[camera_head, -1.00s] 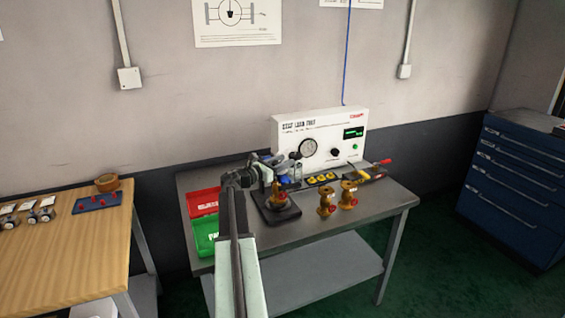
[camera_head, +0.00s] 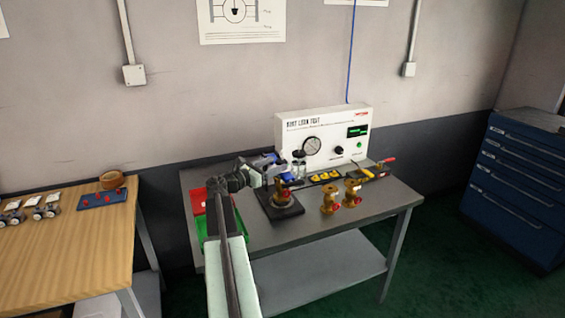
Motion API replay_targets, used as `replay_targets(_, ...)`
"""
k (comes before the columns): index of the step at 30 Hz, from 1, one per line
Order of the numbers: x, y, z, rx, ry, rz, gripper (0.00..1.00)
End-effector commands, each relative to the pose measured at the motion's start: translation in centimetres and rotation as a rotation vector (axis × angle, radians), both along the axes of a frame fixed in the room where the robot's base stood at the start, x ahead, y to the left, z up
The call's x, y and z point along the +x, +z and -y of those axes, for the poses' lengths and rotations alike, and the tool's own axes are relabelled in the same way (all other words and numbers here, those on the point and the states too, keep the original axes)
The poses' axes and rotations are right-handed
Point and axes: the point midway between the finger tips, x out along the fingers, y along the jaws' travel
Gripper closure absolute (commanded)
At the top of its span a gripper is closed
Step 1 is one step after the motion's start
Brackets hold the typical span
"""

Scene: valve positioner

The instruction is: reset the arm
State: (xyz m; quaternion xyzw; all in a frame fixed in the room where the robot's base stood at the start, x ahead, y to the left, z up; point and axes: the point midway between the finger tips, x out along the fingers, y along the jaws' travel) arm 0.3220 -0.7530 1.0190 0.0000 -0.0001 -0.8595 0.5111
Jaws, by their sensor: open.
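My arm reaches forward from the bottom of the head view over the left part of the grey metal table. My gripper (camera_head: 285,177) is at the arm's far end, small in the picture, and open. It is above and just behind a brass valve (camera_head: 281,193) standing on a black base plate (camera_head: 285,210). I cannot tell whether the gripper touches the valve. My arm covers parts of a red tray (camera_head: 198,200) and a green tray (camera_head: 207,243) at the table's left end.
A white leak test unit (camera_head: 322,135) stands at the table's back. Two more brass valves (camera_head: 328,203) (camera_head: 352,193) stand right of the plate. Tools (camera_head: 375,169) lie at the back right. A wooden bench (camera_head: 70,250) is on the left and a blue drawer cabinet (camera_head: 512,190) on the right. The table's front right is clear.

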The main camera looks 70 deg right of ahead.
Motion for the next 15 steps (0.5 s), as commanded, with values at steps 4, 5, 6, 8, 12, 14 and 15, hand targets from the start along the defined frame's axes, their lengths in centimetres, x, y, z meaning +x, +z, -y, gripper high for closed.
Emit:
replay_targets(4, 0.44, 0.0, -0.94, 0.0, -0.001, 0.0, 0.4)
replay_targets(5, 0.47, 0.0, -0.97, 0.0, -0.001, 0.0, 0.4)
replay_targets(6, 0.49, 0.0, -0.98, 0.0, -0.001, 0.0, 0.4)
replay_targets(8, 0.48, 0.0, -0.95, 0.0, -0.001, 0.0, 0.4)
replay_targets(12, 0.48, 0.0, -0.93, 0.0, -0.001, 0.0, 0.4)
replay_targets(14, 0.47, 0.0, -0.93, 0.0, -0.001, 0.0, 0.4)
replay_targets(15, 0.47, 0.0, -0.93, 0.0, -0.001, 0.0, 0.4)
